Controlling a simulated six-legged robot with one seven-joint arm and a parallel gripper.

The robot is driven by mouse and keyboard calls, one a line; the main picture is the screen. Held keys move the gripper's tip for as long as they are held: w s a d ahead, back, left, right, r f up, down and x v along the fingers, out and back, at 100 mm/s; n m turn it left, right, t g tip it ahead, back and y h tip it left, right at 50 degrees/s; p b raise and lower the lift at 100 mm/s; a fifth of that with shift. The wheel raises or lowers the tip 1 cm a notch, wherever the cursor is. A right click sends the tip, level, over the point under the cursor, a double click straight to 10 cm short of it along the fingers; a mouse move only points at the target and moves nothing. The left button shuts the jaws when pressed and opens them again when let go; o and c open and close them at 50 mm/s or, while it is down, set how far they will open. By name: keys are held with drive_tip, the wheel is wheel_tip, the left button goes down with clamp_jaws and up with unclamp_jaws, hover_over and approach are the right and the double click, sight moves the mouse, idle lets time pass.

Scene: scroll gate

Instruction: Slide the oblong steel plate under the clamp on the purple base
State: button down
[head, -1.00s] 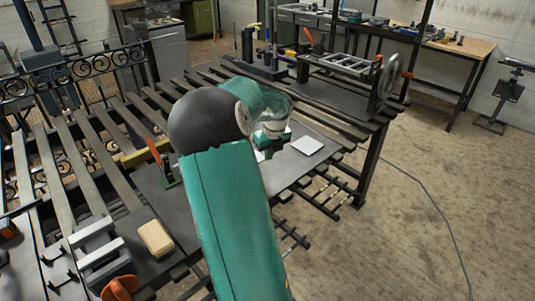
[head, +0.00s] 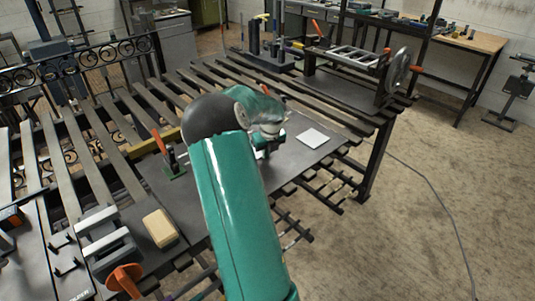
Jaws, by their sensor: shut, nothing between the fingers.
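My gripper (head: 266,150) is low over the dark tabletop, mostly hidden behind my own forearm and wrist. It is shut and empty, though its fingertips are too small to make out. A clamp (head: 160,143) with an orange handle stands on a green base left of my arm. I cannot make out an oblong steel plate for certain.
A tan block (head: 160,228) and a grey vise-like tool with an orange knob (head: 124,277) sit at the front left. A fixture with a handwheel (head: 397,76) stands at the back right. Slats span the bench. Open floor (head: 440,190) lies to the right.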

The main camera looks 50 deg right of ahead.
drive_tip(key=shift+w, duration=0.15)
drive_tip(key=shift+w+d, duration=0.4)
drive_tip(key=shift+w, duration=0.25)
drive_tip(key=shift+s, duration=0.15)
